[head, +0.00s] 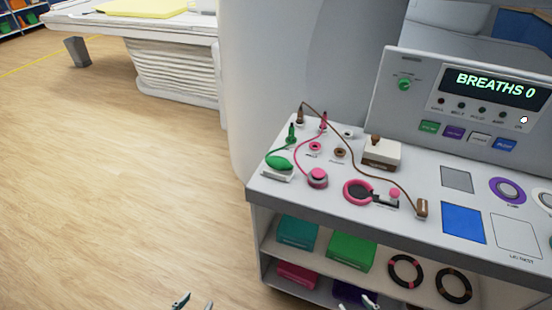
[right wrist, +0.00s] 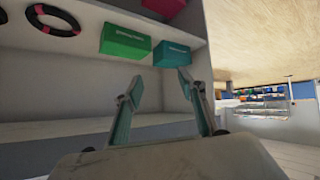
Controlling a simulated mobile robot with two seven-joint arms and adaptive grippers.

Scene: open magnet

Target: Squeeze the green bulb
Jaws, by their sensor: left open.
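The green bulb (head: 278,162) lies on a small white pad at the left end of the counter (head: 330,210) in the head view. A green connector (head: 291,135) stands just behind it. My left gripper (head: 195,303) shows only its fingertips at the bottom edge, open and empty, well below and left of the bulb. My right gripper (head: 357,303) shows at the bottom edge in front of the lower shelf, apart from the bulb. In the right wrist view its fingers (right wrist: 157,85) are spread with nothing between them. The bulb is not in the right wrist view.
A pink knob (head: 317,178), a pink ring (head: 357,192) and pink and brown cords lie near the bulb. A panel (head: 470,100) reading "BREATHS 0" stands behind. Shelves below hold boxes, including a green one (head: 351,250). The floor (head: 110,180) at left is clear.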

